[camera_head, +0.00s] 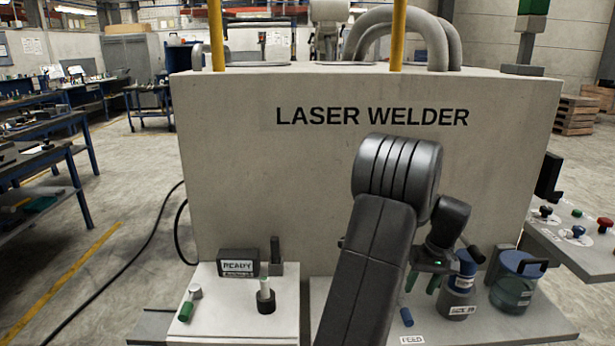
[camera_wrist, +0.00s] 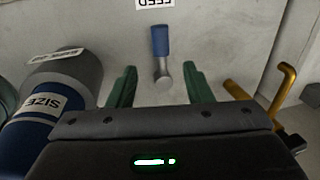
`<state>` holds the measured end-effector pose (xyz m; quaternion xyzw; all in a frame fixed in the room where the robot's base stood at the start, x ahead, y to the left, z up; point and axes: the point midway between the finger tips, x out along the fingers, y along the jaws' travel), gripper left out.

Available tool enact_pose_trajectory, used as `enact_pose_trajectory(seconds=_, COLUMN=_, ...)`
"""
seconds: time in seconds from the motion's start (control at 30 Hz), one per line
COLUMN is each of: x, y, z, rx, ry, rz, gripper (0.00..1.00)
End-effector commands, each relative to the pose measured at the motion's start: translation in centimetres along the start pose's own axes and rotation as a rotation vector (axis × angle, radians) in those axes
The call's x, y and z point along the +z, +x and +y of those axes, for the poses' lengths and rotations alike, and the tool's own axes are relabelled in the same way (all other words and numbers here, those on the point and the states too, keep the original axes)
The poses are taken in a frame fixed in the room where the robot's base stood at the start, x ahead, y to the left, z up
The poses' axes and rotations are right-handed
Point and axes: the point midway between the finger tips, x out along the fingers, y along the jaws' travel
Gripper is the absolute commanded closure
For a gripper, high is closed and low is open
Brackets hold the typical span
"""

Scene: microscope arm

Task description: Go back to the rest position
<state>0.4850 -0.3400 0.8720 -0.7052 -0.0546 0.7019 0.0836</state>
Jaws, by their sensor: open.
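My gripper (camera_head: 423,283) hangs low over the right-hand shelf in front of the laser welder (camera_head: 372,200). In the wrist view its two green fingers (camera_wrist: 160,86) stand apart with nothing held between them. A small blue-handled lever (camera_wrist: 160,42) with a metal pivot shows between and just beyond the fingertips. I cannot tell how far below the fingers it is. The lever also shows in the head view (camera_head: 406,317), near the FEED label (camera_head: 412,340).
A blue and grey cylinder (camera_head: 462,275) stands close to the right of my gripper, with a teal jar (camera_head: 514,285) beyond it. An orange bent handle (camera_wrist: 268,95) is at the right in the wrist view.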

Motion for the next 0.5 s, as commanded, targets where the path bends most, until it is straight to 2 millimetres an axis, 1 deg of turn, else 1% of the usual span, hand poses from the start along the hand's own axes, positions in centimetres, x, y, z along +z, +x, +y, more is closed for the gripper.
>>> enact_pose_trajectory(seconds=0.03, x=0.1, y=1.2, z=0.0, rx=-0.003, ry=0.000, rz=-0.004, gripper=0.54)
enact_pose_trajectory(seconds=0.3, x=0.1, y=6.4, z=0.0, rx=-0.002, ry=0.001, rz=-0.003, gripper=0.54)
enact_pose_trajectory(seconds=0.5, x=0.1, y=8.8, z=0.0, rx=-0.001, ry=0.001, rz=-0.002, gripper=0.54)
